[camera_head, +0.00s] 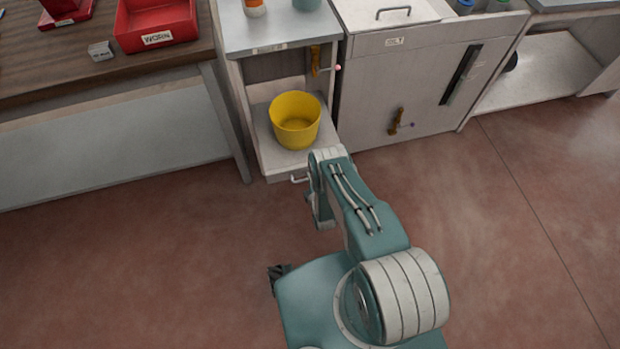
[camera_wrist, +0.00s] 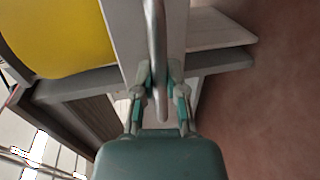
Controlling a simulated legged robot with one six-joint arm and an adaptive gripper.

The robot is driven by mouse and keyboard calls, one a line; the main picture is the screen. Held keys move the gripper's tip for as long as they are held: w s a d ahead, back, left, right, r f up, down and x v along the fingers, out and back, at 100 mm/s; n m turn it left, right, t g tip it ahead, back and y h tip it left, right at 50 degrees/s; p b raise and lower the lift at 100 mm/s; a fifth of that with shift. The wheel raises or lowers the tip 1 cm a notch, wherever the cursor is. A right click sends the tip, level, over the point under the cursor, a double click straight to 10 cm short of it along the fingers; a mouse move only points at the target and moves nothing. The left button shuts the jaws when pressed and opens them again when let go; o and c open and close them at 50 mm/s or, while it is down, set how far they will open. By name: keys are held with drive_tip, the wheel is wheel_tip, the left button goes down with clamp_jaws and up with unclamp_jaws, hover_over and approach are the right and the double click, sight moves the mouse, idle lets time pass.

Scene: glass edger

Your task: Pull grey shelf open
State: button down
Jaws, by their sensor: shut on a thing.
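The grey shelf (camera_head: 265,150) is in the lower part of the narrow cabinet, near the middle of the head view. A yellow bucket (camera_head: 295,120) stands on it. A metal bar handle (camera_head: 299,180) is on the shelf's front edge, partly hidden by my arm. In the wrist view the handle (camera_wrist: 156,45) runs down between the fingers of my gripper (camera_wrist: 160,80), which is shut on it. The shelf's front panel (camera_wrist: 130,30) is just behind the handle. My fingertips are hard to make out in the head view.
The narrow cabinet (camera_head: 235,105) stands between a wooden-top bench (camera_head: 100,70) and a wide grey cabinet (camera_head: 400,95). A red bin (camera_head: 155,30) sits on the bench. The reddish floor (camera_head: 150,250) in front of the shelf is clear apart from my own body.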

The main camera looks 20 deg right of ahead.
drive_tip(key=shift+s+f, duration=0.25)
drive_tip(key=shift+s, duration=0.3)
drive_tip(key=c, duration=0.7)
unclamp_jaws()
drive_tip(key=shift+w, duration=0.15)
drive_tip(key=shift+r, duration=0.1)
drive_tip(key=v, duration=1.1)
drive_tip(key=shift+s, duration=0.4)
